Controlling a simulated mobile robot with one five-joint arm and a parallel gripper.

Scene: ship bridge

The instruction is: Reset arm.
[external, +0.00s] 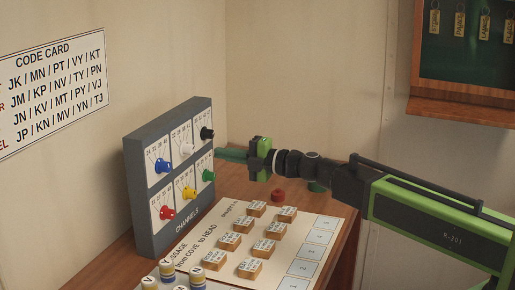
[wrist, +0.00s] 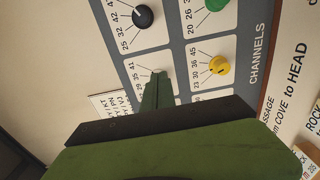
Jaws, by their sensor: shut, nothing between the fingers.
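My arm reaches in from the right in the external view, its green and black links stretched toward the channels panel (external: 186,228). My gripper (external: 220,154) is shut and empty, its tip close to the panel's right edge, near the black knob (external: 207,134) and green knob (external: 208,175). I cannot tell whether it touches the panel. In the wrist view my gripper (wrist: 157,92) points at the panel, and its fingers hide the knob at that spot. The black knob (wrist: 143,16), green knob (wrist: 216,4) and yellow knob (wrist: 219,65) show around it.
Below the arm, the desk (external: 320,205) carries a message board (external: 223,223) with several wooden blocks, a red button-like piece (external: 278,196) and several lettered cylinders (external: 167,268). A code card (external: 52,88) is on the left wall. A wooden key cabinet (external: 460,110) hangs at upper right.

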